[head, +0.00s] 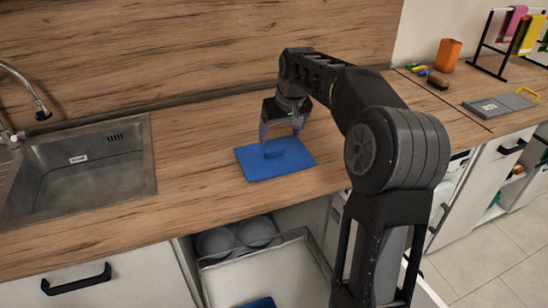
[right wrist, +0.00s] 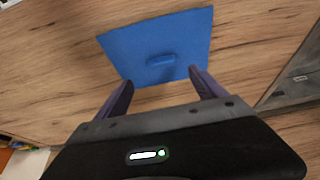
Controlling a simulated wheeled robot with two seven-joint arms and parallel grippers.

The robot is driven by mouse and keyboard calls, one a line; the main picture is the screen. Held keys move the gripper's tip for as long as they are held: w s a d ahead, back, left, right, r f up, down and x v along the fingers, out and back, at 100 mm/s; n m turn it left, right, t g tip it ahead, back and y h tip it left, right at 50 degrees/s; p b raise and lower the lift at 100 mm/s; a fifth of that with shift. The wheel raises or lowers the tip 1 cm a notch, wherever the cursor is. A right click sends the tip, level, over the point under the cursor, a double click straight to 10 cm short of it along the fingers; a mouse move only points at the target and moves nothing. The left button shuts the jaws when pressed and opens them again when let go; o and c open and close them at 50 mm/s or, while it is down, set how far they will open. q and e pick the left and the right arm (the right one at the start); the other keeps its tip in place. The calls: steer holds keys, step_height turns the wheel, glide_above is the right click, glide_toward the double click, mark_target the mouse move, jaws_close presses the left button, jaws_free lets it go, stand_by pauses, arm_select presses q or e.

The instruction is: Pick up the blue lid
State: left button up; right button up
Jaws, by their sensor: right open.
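The blue lid (head: 290,165) is a flat blue square with a small raised handle in its middle. It lies on the wooden counter to the right of the sink. In the right wrist view the lid (right wrist: 185,38) lies beyond my fingertips, with its handle facing up. My right gripper (head: 281,138) is above the lid, close to the handle, with its fingers apart. In the right wrist view the right gripper (right wrist: 160,78) is open, with nothing between its fingers. My left gripper is not in view.
A steel sink (head: 85,165) is on the left. An orange cup (head: 447,54), a grey board (head: 500,104) and a towel rack (head: 510,40) stand at the right. The counter around the lid is clear.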

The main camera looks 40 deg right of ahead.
mark_target(274, 149)
steer(key=shift+x, duration=1.35)
steer(key=shift+p+x, duration=0.55)
steer(key=shift+x, duration=2.05)
steer(key=shift+a, duration=0.15)
steer(key=c, duration=1.4)
steer(key=shift+r, duration=0.15)
steer(key=shift+c, duration=0.2)
step_height(274, 149, up, 10)
